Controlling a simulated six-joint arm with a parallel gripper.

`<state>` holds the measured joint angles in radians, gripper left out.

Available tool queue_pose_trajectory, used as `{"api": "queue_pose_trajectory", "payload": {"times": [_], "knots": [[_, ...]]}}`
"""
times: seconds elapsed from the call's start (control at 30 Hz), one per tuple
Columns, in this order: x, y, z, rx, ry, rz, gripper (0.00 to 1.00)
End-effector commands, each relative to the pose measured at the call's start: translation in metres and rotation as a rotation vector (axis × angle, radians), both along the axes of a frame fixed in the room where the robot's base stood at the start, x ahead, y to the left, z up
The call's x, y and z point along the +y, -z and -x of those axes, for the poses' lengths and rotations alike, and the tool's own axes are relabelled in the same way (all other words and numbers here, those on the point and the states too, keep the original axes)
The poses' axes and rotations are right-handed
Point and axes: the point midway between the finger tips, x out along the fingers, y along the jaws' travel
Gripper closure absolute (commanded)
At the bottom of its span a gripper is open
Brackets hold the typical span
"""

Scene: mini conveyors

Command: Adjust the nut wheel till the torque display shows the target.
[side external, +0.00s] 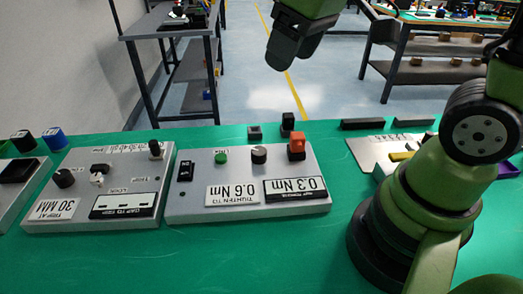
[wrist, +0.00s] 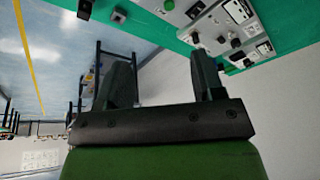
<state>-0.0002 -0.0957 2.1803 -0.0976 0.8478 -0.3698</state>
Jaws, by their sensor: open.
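The grey torque panel (side external: 248,180) lies on the green table in the side external view. Its white label (side external: 232,195) appears to read "tighten to 0.6 Nm". Its black-framed torque display (side external: 295,189) appears to read 0.3 Nm. A round dark knob (side external: 259,155), probably the nut wheel, stands on the panel between a green button (side external: 221,157) and an orange block (side external: 296,143). My gripper (side external: 291,62) is above and behind the panel, apart from it. In the wrist view my gripper (wrist: 162,75) is open, with nothing between its fingers.
Another panel (side external: 98,185) with knobs and a "30 mm" label lies to the left. Small black blocks (side external: 255,133) stand behind the torque panel. A further panel (side external: 372,149) lies to the right, near my arm. The green table (side external: 200,262) is clear in front.

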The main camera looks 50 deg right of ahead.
Motion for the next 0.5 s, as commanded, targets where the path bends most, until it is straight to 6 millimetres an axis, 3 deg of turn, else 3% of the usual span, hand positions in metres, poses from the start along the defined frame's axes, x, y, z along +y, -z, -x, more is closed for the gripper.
{"api": "queue_pose_trajectory", "payload": {"times": [0.2,0.4,0.5], "knots": [[-0.007,0.066,-0.051,0.169,-0.255,0.109,0.38],[-0.012,0.12,-0.072,0.272,-0.437,0.155,0.38],[-0.013,0.134,-0.075,0.294,-0.484,0.163,0.38]]}}
